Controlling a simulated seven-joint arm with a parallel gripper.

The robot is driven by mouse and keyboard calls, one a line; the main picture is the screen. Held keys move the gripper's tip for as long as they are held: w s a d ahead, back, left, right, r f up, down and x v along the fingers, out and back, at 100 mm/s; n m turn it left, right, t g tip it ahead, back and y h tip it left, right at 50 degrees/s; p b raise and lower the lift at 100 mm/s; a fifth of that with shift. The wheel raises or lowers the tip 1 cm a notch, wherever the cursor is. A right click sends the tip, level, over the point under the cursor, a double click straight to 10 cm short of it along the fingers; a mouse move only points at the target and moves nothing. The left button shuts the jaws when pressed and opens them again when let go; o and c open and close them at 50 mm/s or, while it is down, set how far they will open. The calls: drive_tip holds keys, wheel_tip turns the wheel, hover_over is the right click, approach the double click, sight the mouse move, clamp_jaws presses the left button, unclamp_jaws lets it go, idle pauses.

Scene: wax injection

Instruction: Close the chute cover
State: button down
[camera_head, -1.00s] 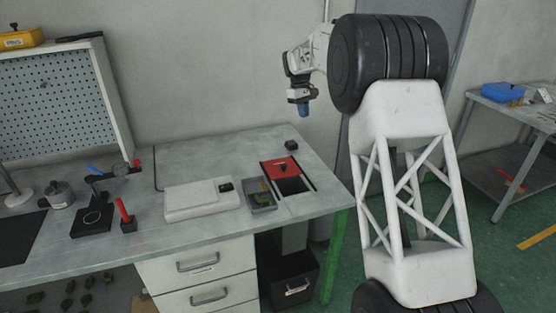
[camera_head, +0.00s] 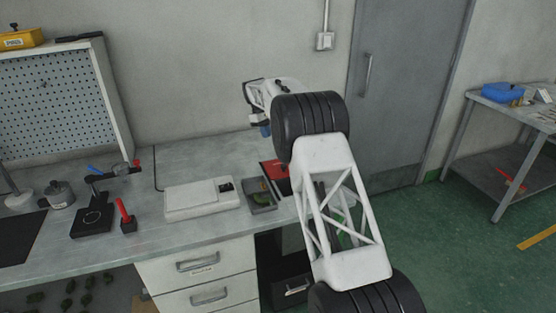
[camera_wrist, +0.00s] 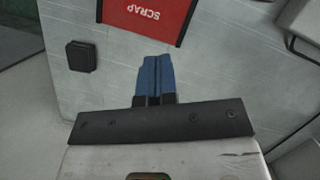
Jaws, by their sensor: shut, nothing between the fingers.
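The red chute cover (camera_head: 270,172) lies on the right part of the workbench, partly hidden behind my arm in the head view. A dark part of the chute opening (camera_head: 284,187) shows in front of it. In the wrist view the cover, marked SCRAP (camera_wrist: 150,14), is cut off by the top edge, so the opening and handle are not seen there. My gripper (camera_wrist: 155,60) has its blue fingers shut together and empty, apart from the cover in the picture. In the head view my gripper (camera_head: 265,130) is above the back of the bench, partly hidden by my arm.
A small black block (camera_wrist: 81,56) sits on the bench beside the cover. A grey tray (camera_head: 260,208) and a white flat box (camera_head: 202,200) stand left of the chute. The back of the bench top is mostly clear.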

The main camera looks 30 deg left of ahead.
drive_tip(key=shift+f, duration=0.1)
idle(0.3)
approach(279, 169)
drive_tip(key=f, duration=0.1)
drive_tip(key=a+f, duration=0.1)
drive_tip(key=f, duration=0.2)
drive_tip(key=shift+w+a+f, duration=0.1)
drive_tip(key=shift+w+a, duration=0.1)
drive_tip(key=shift+w, duration=0.15)
drive_tip(key=shift+s+d, duration=0.15)
drive_tip(key=shift+d, duration=0.35)
drive_tip(key=shift+s+d+f, duration=0.1)
drive_tip(key=shift+s+d, duration=0.15)
drive_tip(key=shift+d, duration=0.4)
drive_tip(key=shift+s+d+f, duration=0.1)
drive_tip(key=shift+s+d, duration=0.1)
drive_tip(key=shift+d, duration=0.45)
drive_tip(key=shift+s+d+r, duration=0.15)
drive_tip(key=shift+s+d, duration=0.2)
drive_tip(key=s+d, duration=0.8)
drive_tip(key=shift+s+d+f, duration=0.25)
drive_tip(key=shift+s+d, duration=0.1)
drive_tip(key=shift+s, duration=0.05)
